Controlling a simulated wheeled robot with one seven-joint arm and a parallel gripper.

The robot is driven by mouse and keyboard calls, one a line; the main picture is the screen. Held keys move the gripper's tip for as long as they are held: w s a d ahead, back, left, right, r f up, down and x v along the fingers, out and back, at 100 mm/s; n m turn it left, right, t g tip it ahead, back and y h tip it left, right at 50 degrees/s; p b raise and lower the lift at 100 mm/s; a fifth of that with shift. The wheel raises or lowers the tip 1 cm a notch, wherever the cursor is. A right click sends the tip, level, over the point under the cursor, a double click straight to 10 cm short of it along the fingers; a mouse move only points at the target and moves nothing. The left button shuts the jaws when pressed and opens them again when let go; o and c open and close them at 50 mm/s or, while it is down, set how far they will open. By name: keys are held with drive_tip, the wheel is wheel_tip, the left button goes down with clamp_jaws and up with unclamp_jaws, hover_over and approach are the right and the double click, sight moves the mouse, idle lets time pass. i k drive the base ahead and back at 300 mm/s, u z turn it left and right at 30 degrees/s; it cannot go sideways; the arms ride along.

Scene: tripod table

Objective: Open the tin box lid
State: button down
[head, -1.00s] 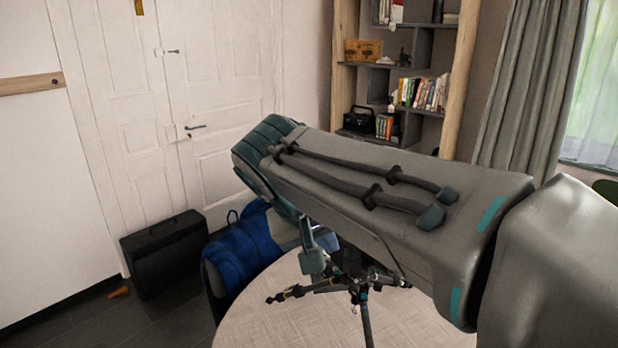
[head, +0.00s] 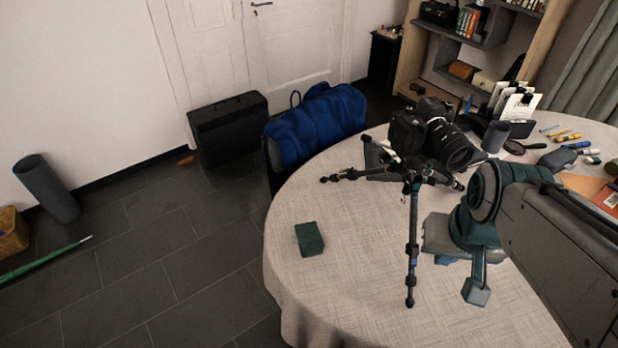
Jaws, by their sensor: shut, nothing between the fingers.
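A small dark green box (head: 309,238) lies on the left part of the round table (head: 345,275), near its left edge. It looks like the tin box, and its lid looks closed, though a lid seam is too small to make out. My gripper (head: 477,291) is at the right of the head view, pointing down over the table's front right part. It is shut and empty, well apart from the green box. The tripod stands between them.
A small tripod (head: 411,255) with a black camera (head: 430,135) stands mid-table, its legs spread toward the front and left. Pens, a dark cup (head: 495,136) and a card holder (head: 515,110) are at the back right. A blue-draped chair (head: 315,128) stands behind. The table around the green box is clear.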

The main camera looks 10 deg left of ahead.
sight(308, 234)
drive_tip(key=k, duration=1.25)
drive_tip(key=u, duration=0.8)
drive_tip(key=i, duration=1.2)
drive_tip(key=z, duration=0.15)
drive_tip(key=k, duration=0.45)
drive_tip(key=u, duration=0.55)
drive_tip(key=i, duration=0.75)
drive_tip(key=z, duration=0.85)
